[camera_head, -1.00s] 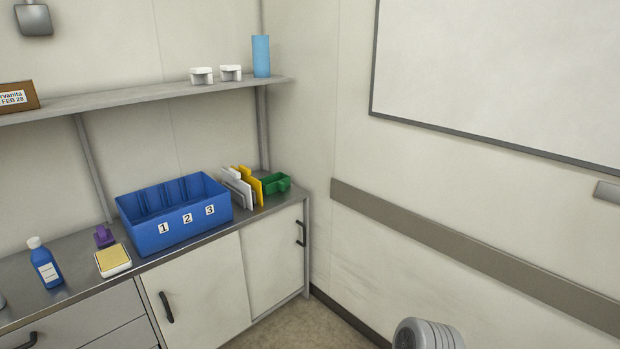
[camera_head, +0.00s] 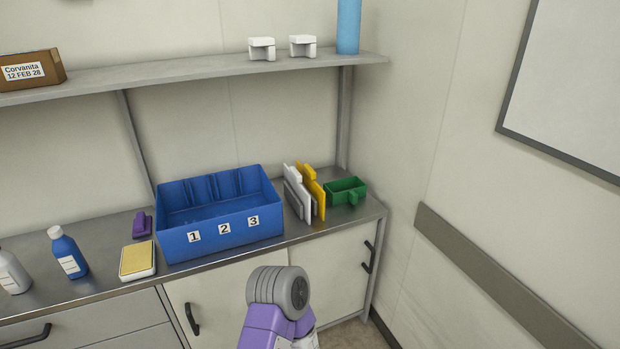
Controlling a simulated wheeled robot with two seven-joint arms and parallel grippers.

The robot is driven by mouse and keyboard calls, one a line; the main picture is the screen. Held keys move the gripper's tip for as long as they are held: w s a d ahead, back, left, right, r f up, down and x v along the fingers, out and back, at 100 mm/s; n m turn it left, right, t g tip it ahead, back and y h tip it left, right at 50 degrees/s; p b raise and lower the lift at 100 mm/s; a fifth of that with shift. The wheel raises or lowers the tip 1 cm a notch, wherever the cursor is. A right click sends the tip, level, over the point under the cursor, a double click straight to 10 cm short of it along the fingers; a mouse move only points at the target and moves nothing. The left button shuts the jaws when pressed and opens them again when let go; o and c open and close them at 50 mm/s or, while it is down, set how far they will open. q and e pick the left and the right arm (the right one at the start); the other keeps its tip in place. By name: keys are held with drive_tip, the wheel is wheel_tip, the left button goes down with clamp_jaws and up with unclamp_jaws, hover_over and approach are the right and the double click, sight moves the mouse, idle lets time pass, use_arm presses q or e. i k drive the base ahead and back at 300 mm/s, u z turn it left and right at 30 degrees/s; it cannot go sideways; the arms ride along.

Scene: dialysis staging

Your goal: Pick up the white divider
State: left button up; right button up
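The white divider (camera_head: 295,189) stands upright on the steel counter, just right of the blue bin, leaning slightly. A yellow divider (camera_head: 313,186) stands close beside it on the right. Both appear to sit in a grey holder or against grey plates, partly hidden. A grey and purple link of my own arm shows at the bottom middle, in front of the cabinet. Neither gripper is in view.
The blue bin (camera_head: 222,238) has compartments labelled 1, 2 and 3. A green container (camera_head: 346,191) stands right of the dividers. A yellow-topped white item (camera_head: 138,261), purple item (camera_head: 142,225) and blue bottle (camera_head: 68,253) stand left. A shelf (camera_head: 200,73) runs above.

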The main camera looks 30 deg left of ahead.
sight(292, 176)
drive_tip(key=u, duration=0.7)
drive_tip(key=i, duration=1.05)
drive_tip(key=u, duration=1)
